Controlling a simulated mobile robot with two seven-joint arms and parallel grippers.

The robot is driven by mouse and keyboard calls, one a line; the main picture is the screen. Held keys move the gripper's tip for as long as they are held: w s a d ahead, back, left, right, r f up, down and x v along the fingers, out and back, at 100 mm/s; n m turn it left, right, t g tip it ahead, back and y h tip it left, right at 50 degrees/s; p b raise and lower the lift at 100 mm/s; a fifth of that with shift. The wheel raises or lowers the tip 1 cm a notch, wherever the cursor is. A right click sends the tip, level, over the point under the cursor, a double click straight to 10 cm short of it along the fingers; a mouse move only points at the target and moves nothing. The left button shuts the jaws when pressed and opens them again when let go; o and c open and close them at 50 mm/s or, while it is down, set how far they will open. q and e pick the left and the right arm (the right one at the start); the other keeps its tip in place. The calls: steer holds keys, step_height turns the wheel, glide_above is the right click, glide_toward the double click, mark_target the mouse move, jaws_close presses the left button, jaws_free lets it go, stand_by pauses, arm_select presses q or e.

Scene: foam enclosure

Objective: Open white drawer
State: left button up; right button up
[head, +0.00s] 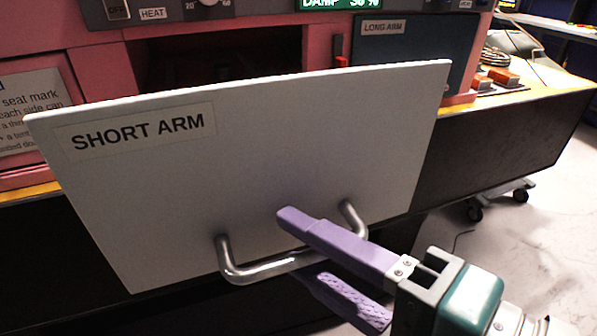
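The white drawer (300,140) has a front panel labelled SHORT ARM. Its top edge stands away from the pink housing, and a dark opening shows behind and above it. A curved metal handle (250,272) is on the lower part of the panel. My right gripper (300,248) comes in from the lower right. One purple finger lies above the handle bar and one below, and they appear closed on it. The fingers hide part of the bar. My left gripper is not in view.
A blue-grey LONG ARM panel (415,55) sits at the right of the pink housing (105,55). Controls line the top edge. Small orange items (502,77) and a coiled cable rest on the wooden ledge to the right. Light floor (520,245) is open at the lower right.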

steer(key=v, duration=1)
steer(key=shift+r, duration=0.15)
